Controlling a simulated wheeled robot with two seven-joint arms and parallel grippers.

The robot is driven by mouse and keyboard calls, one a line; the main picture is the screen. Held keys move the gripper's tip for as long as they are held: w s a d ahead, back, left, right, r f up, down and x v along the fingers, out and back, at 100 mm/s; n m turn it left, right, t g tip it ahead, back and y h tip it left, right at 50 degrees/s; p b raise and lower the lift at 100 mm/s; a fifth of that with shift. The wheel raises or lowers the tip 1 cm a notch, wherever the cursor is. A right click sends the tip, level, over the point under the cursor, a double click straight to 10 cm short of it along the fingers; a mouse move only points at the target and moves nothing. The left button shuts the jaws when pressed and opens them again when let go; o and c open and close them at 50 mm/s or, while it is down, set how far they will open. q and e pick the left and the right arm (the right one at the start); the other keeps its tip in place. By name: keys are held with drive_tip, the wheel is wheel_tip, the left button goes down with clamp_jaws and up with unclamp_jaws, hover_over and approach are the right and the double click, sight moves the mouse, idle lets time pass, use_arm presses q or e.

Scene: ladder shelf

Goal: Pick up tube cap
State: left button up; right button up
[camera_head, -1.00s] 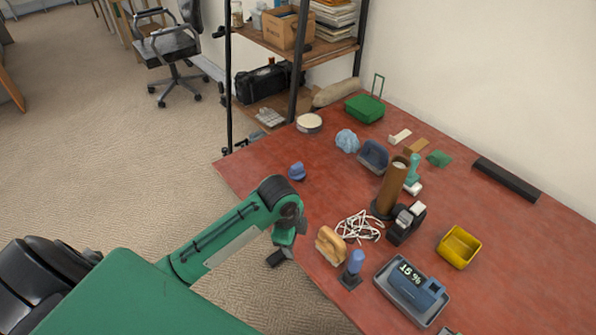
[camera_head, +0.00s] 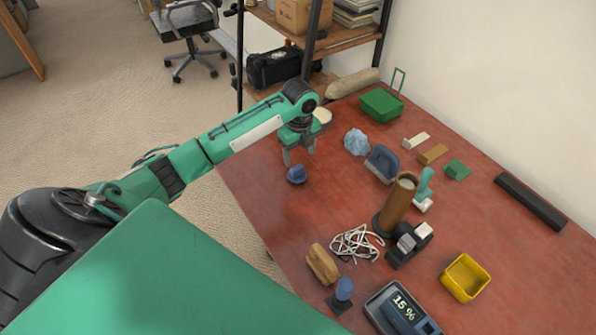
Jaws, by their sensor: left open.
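A small dark blue cap-like piece (camera_head: 296,175), which looks like the tube cap, lies on the red table near its left edge. My left gripper (camera_head: 299,155) points down with its fingers apart. It is just above and behind the blue piece in the picture, and empty. I cannot tell the exact height of the fingertips over the table. A brown upright tube (camera_head: 398,203) stands in a dark base farther right. My right gripper does not show.
Around the tube are a white cord bundle (camera_head: 356,243), a black tape dispenser (camera_head: 410,245) and a blue-grey holder (camera_head: 382,164). The table is clear just right of the blue piece.

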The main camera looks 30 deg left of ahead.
sight(297, 168)
use_arm(q)
wheel_tip(297, 168, down, 3)
drive_tip(key=shift+w+r, duration=0.1)
drive_tip(key=shift+w, duration=0.05)
drive_tip(key=shift+a+f+p, duration=0.25)
drive_tip(key=shift+f+p, duration=0.1)
drive_tip(key=shift+f, duration=0.55)
drive_tip(key=f, duration=0.2)
drive_tip(key=shift+a+f, duration=0.3)
drive_tip(key=shift+f, duration=0.4)
drive_tip(key=shift+f+p, duration=0.2)
drive_tip(key=shift+p, duration=0.1)
drive_tip(key=c, duration=0.6)
drive_tip(key=shift+c, duration=0.6)
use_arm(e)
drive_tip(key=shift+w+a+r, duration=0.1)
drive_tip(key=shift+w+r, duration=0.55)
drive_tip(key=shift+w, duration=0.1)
